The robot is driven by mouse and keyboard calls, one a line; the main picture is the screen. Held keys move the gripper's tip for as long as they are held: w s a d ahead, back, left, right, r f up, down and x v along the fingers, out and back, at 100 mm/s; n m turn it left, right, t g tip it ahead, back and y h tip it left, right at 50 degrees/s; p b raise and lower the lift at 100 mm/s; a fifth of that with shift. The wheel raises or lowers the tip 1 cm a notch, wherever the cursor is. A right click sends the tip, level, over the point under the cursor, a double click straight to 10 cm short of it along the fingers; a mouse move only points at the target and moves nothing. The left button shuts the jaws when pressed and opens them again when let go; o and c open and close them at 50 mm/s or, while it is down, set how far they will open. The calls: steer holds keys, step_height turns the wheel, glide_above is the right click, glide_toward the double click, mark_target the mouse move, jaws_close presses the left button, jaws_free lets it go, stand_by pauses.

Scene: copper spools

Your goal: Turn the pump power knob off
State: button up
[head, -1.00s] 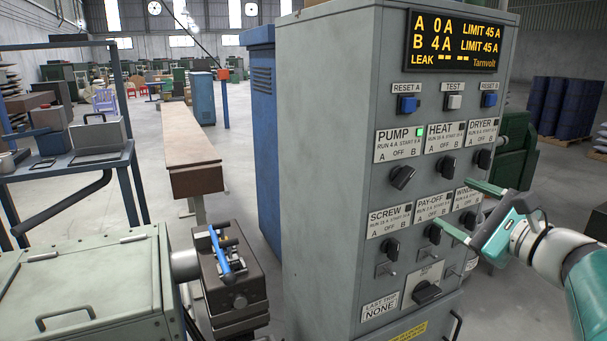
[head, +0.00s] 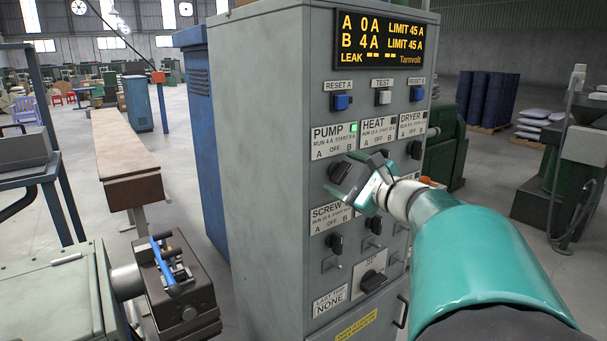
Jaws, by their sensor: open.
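The grey control cabinet (head: 262,150) stands in the middle of the head view. Its PUMP label (head: 333,140) reads A, OFF, B, and the small lamp (head: 353,127) on it is lit green. The black pump knob (head: 341,170) sits just below this label, partly hidden by my gripper; its exact pointing is hard to read. My gripper (head: 340,180) is open, reaching in from the right with its fingers at the pump knob. I cannot tell whether they touch it. The display (head: 380,40) reads A 0A and B 4A.
The screw knob (head: 335,243) and other knobs sit below.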

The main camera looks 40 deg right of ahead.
steer(key=c, duration=1)
steer(key=shift+n, duration=0.3)
steer(key=n, duration=0.3)
steer(key=shift+a+f+n, duration=0.1)
steer(key=shift+n, duration=2.4)
steer(key=shift+f, duration=0.1)
steer(key=o, duration=1)
